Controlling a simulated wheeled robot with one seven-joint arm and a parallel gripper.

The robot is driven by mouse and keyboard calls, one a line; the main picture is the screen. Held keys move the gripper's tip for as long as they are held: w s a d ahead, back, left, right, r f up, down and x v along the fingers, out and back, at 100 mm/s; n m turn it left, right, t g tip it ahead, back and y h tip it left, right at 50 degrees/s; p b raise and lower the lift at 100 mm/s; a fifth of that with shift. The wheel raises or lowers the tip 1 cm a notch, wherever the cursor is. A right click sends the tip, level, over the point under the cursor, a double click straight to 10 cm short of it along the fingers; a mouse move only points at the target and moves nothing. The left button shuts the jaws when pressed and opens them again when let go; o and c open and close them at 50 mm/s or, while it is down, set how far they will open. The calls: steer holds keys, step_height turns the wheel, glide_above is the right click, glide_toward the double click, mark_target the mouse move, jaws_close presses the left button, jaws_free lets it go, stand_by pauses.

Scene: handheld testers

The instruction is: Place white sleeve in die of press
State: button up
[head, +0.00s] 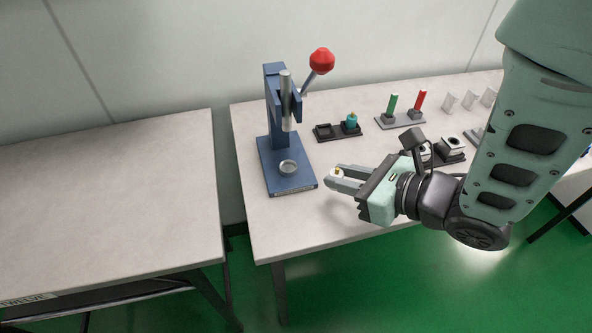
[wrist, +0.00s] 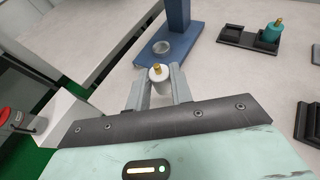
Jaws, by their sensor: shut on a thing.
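The white sleeve (wrist: 158,80) is upright between the two fingers of my gripper (wrist: 157,88) in the wrist view, with a small brass tip on top. In the head view my gripper (head: 338,179) is shut on the sleeve (head: 336,174), to the right of the blue press base. The press (head: 275,130) is a blue frame with a steel ram and a red-knobbed lever. Its die (head: 288,167) is a round metal cup on the base and looks empty. In the wrist view the die (wrist: 162,48) lies just beyond the sleeve, apart from it.
A black tray (head: 324,133) with a teal part (head: 351,122) stands behind my gripper. Green (head: 391,104) and red (head: 419,101) testers stand farther right. Black fixtures (head: 450,148) sit beyond my wrist. A second table (head: 110,190) stands left across a gap.

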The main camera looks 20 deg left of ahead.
steer(key=shift+w+a+f+b, duration=0.2)
steer(key=shift+a+b, duration=0.2)
steer(key=shift+b, duration=0.15)
steer(key=p, duration=0.2)
glide_above(294, 170)
steer(key=s, duration=0.1)
steer(key=shift+d+r, duration=0.3)
steer(key=shift+d, duration=0.15)
steer(key=shift+w+a+f, duration=0.1)
steer(key=shift+a+f, duration=0.1)
steer(key=shift+f, duration=0.7)
steer(key=shift+w+a+f, duration=0.1)
steer(key=shift+a+f, duration=0.05)
steer(key=shift+f, duration=0.75)
steer(key=shift+f, duration=0.1)
steer(key=o, duration=0.9)
steer(key=shift+o, duration=0.2)
steer(key=v, duration=1.2)
steer(key=shift+s+d, duration=0.1)
steer(key=shift+s, duration=0.05)
